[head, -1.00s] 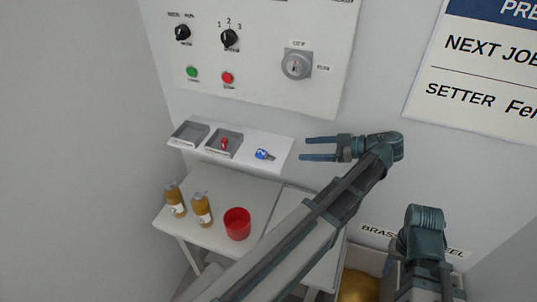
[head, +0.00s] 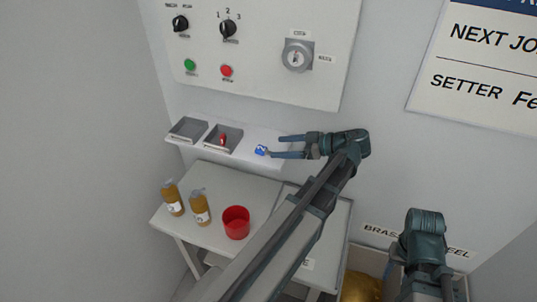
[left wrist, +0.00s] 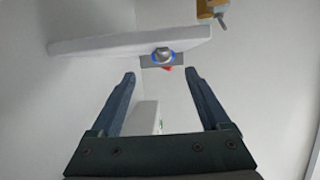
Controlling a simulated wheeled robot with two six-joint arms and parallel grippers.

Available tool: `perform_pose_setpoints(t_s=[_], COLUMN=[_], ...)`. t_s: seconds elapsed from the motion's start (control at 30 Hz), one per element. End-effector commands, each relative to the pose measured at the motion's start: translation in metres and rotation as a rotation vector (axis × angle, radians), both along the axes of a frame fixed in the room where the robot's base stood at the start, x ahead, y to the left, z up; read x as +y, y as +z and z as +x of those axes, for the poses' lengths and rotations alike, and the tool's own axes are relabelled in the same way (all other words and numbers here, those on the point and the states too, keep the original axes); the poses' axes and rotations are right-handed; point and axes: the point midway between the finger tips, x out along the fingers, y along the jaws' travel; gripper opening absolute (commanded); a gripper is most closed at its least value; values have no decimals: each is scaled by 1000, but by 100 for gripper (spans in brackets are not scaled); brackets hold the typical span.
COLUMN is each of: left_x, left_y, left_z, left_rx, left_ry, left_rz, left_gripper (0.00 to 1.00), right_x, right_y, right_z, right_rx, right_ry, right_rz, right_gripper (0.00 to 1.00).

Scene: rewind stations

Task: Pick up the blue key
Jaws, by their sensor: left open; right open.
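The blue key (head: 261,150) lies on the right end of the white wall shelf (head: 258,136). A blue ring around a grey part, seemingly the same key, shows in the left wrist view (left wrist: 163,55), just beyond and between the fingertips. My left gripper (head: 277,147) is open at the shelf's right end, its fingers pointing left. Its lower fingertip is close by the key in the head view; I cannot tell whether they touch. Nothing is held between the fingers (left wrist: 160,76). My right gripper (head: 394,264) is low at the right, its fingers mostly hidden.
Two grey trays stand on the shelf, one empty (head: 187,130), one holding a red key (head: 223,139). Below, a table (head: 229,180) carries two amber bottles (head: 173,198) (head: 200,208) and a red cup (head: 236,222). The control panel (head: 262,85) is above.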

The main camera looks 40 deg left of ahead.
Motion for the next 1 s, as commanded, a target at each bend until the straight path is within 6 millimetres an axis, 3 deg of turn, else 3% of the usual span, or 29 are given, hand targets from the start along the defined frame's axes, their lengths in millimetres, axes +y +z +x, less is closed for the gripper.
perform_pose_setpoints(t_s=[0.17,0.3,0.53,1.0], left_x=[18,34,35,35], left_y=[-20,-22,-21,-21], left_z=[-14,-18,-17,-17], left_rx=[1,0,0,0], left_ry=[3,2,0,1], left_rz=[0,0,0,0], left_gripper=[80,80,80,0], right_x=[0,0,0,0], right_y=[-20,-22,-21,-21], right_z=[0,0,0,0], right_rx=[0,0,0,0], right_ry=[0,0,0,0], right_rz=[0,0,0,0], right_gripper=[49,49,49,49])
